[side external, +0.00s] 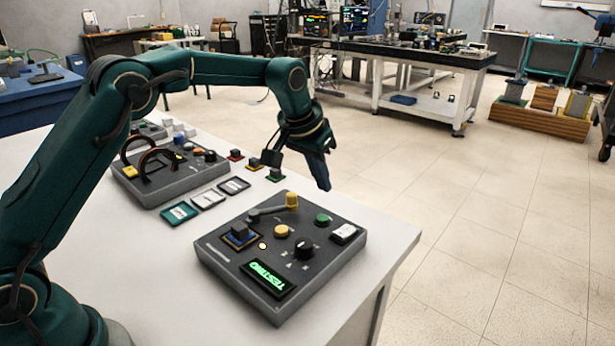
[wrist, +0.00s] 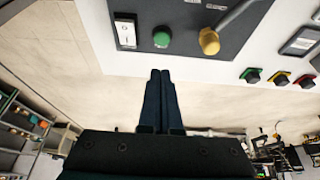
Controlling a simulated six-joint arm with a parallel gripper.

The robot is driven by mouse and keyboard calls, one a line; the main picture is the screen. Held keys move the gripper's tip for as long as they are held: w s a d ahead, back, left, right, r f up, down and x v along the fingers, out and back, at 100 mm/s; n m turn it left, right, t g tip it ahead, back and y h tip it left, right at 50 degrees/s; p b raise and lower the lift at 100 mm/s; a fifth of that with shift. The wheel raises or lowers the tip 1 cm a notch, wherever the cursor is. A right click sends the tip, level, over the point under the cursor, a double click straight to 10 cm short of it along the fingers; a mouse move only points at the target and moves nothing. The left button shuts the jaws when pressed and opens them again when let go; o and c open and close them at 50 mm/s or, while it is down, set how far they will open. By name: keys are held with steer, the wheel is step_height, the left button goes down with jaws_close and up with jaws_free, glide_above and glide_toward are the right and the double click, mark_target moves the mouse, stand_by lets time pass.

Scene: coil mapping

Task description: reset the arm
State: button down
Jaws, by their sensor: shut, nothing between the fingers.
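My gripper (side external: 321,172) is shut and empty. It hangs in the air above the far edge of the white table, beyond the nearer control box. Its two dark fingers lie side by side in the wrist view (wrist: 160,75).
A second control box (side external: 165,190) with coil arches stands farther left on the white table (side external: 120,235). Three small labelled trays (side external: 208,199) lie between the boxes. Small coloured-base blocks (side external: 255,163) line the far edge. Open floor (side external: 470,220) lies to the right.

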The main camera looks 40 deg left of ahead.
stand_by(0.4)
steer(key=s+r+t, duration=0.2)
steer(key=s+r, duration=1)
steer(key=r, duration=0.1)
steer(key=s+f, duration=0.4)
steer(key=s, duration=0.4)
steer(key=s+f+g, duration=0.1)
steer(key=s+f, duration=0.4)
steer(key=s, duration=0.3)
steer(key=shift+s+a, duration=0.25)
steer(key=shift+a, duration=0.1)
steer(key=shift+r, duration=0.1)
stand_by(0.6)
